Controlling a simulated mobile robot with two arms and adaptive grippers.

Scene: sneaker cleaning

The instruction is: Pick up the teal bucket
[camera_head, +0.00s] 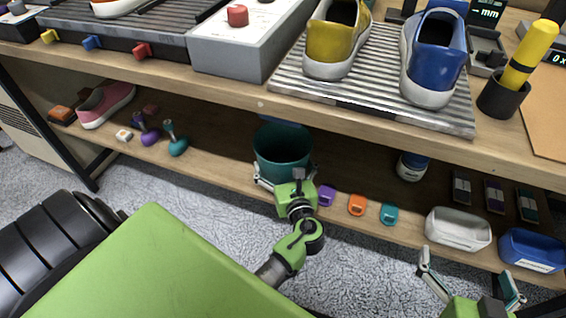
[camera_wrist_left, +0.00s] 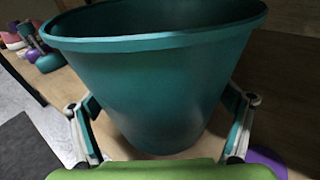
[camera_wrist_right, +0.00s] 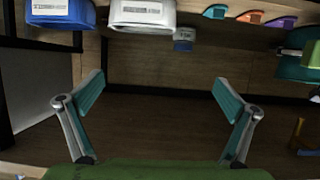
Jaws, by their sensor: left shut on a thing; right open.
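The teal bucket (camera_head: 283,152) stands upright on the lower wooden shelf in the head view. It fills the middle of the left wrist view (camera_wrist_left: 155,85), with its wide rim at the top. My left gripper (camera_head: 285,180) is at the front of the bucket, its fingers on both sides of the bucket's lower wall, shut on it; the left wrist view also shows this gripper (camera_wrist_left: 163,125). The bucket's inside is mostly dark. My right gripper (camera_head: 470,283) is open and empty in front of the shelf at the right; it also shows in the right wrist view (camera_wrist_right: 156,105).
The upper shelf (camera_head: 200,85) overhangs the bucket and carries sneakers on a ribbed mat (camera_head: 375,95). Purple (camera_head: 326,195), orange (camera_head: 357,204) and teal (camera_head: 388,213) small items lie right of the bucket, then a white bin (camera_head: 458,229) and a blue bin (camera_head: 532,250). Brushes (camera_head: 176,140) lie left.

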